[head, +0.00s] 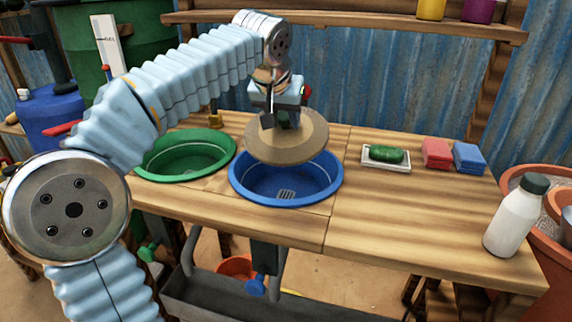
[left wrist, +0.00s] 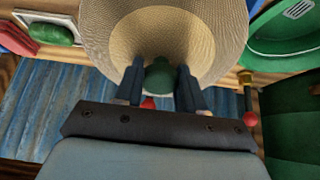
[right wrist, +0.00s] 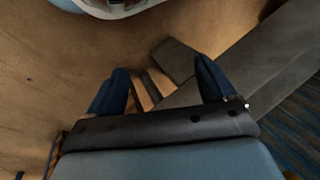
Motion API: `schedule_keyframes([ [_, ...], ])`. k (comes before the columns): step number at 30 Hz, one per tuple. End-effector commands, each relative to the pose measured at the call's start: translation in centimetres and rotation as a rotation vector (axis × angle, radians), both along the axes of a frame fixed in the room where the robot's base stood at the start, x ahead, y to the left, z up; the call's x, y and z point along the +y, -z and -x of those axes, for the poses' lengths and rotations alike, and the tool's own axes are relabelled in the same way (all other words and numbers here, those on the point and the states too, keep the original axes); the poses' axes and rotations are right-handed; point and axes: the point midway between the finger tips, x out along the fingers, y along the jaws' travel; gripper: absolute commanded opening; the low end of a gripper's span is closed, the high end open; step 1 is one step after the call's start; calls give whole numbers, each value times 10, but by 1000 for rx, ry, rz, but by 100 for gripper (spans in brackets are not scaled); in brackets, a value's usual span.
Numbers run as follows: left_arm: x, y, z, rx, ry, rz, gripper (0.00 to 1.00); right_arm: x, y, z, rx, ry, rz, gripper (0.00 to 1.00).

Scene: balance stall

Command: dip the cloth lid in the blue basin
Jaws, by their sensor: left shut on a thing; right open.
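The cloth lid (head: 288,142) is a round tan disc with a woven face. My left gripper (head: 284,122) is shut on its green knob, and the left wrist view shows the knob (left wrist: 160,76) between the two fingers. The lid is held tilted over the back part of the blue basin (head: 252,195), which is set into the wooden counter. The basin's drain shows; whether the lid touches the rim I cannot tell. My right gripper (right wrist: 162,88) is open and empty in the right wrist view, away from the counter top.
A green basin (head: 150,172) sits left of the blue one. A green soap on a white dish (head: 372,163), red and blue sponges (head: 468,157) and a white bottle (head: 510,222) stand to the right. The counter's front right (head: 400,220) is clear.

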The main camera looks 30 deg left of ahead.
Motion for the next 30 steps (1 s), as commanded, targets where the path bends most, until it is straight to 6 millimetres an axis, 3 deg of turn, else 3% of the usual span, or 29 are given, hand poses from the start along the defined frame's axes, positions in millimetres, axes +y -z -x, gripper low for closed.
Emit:
schedule_keyframes([
  [8,0,-2,0,-1,0,0,15,0,0,0,0,0,0,83],
  [21,0,-40,0,-1,0,0,15,0,0,0,0,0,0,83],
  [30,0,-41,0,-1,0,0,15,0,0,0,0,0,0,83],
])
